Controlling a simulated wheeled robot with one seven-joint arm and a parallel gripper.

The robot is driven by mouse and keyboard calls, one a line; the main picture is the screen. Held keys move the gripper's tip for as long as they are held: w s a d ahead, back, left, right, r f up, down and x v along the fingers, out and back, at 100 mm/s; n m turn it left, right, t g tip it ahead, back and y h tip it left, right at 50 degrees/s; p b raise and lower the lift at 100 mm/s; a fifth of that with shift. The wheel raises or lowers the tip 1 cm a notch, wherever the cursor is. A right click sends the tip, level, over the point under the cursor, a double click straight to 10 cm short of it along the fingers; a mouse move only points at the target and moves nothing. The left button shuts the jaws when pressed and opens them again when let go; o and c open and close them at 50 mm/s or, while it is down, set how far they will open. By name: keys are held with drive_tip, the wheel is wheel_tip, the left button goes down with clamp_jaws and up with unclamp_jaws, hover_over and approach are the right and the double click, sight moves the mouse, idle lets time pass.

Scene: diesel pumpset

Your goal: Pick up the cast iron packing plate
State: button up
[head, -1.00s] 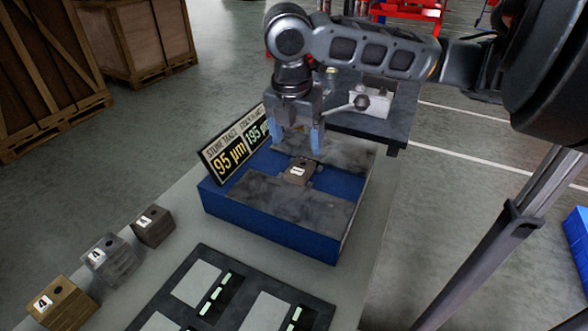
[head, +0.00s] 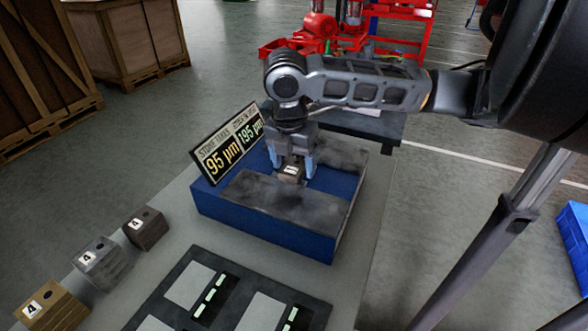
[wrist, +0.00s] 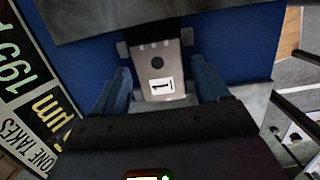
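A small grey-brown metal block (head: 290,174) with a white label sits in the channel of the blue fixture, between two dark slabs. In the wrist view the block (wrist: 157,64) shows a dark hole and a label reading "1". My gripper (head: 291,168) is lowered over it, pointing down. In the wrist view its blue fingers stand on either side of the block, with blue gaps visible beside it. Whether this block is the cast iron packing plate cannot be read from its label.
The blue fixture (head: 262,236) carries dark slabs. A sign (head: 228,148) reading 95 µm and 195 µm stands close left of my gripper. A dark tray (head: 185,262) with light pads lies in front. Wooden crates (head: 125,45) stand back left.

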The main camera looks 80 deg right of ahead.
sight(293, 167)
clamp_jaws()
wheel_tip(293, 167, up, 10)
drive_tip(key=p, duration=0.1)
idle(0.9)
